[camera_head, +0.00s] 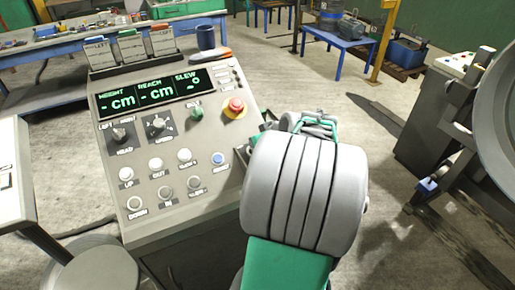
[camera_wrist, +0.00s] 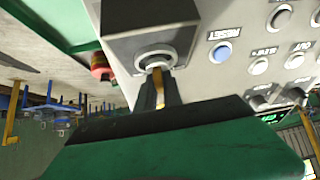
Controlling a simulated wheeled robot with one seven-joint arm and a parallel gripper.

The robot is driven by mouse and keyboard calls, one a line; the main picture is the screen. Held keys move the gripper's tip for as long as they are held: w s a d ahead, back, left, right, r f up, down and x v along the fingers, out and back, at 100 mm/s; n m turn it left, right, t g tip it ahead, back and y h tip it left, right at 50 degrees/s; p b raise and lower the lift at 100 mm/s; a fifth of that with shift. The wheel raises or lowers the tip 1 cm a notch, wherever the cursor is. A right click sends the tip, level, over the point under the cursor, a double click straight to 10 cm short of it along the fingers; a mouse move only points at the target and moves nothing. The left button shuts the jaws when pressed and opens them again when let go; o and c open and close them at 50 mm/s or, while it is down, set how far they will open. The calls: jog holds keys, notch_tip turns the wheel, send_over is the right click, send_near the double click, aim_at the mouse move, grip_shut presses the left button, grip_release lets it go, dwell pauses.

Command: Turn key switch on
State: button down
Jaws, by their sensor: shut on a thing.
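In the wrist view a dark box on the console carries the key switch (camera_wrist: 154,58), a round metal collar. A brass-yellow key (camera_wrist: 159,86) stands in it. My gripper (camera_wrist: 158,92) is shut on the key, with a dark finger on each side. The switch's markings are hidden, so I cannot tell the key's turn position. In the head view my arm covers most of the switch area at the console's right edge. The console's display (camera_head: 157,93) shows dashes beside HEIGHT, REACH and SLEW.
A red emergency stop (camera_head: 236,105), a green knob (camera_head: 197,113) and a blue RESET button (camera_head: 218,158) are near the switch on the sloping console (camera_head: 120,190). A blue mug (camera_head: 206,38) stands behind. A grey machine with a large drum (camera_head: 500,110) is at right.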

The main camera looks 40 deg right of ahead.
jog(key=m+h+b, duration=0.1)
jog(key=m, duration=0.1)
jog(key=m+g+h+b, duration=0.1)
jog(key=m+h+b, duration=0.1)
jog(key=m+b, duration=0.1)
jog(key=shift+w+a+f+m+g+h, duration=0.1)
jog(key=shift+w+a+m+g+h, duration=0.1)
jog(key=shift+a+m+g+h, duration=0.15)
jog(key=shift+d+m+g+h+b, duration=0.15)
jog(key=shift+m+g+h+b, duration=0.8)
jog(key=shift+m, duration=0.8)
jog(key=shift+s, duration=0.1)
jog(key=c, duration=1.5)
grip_release()
jog(key=v, duration=0.8)
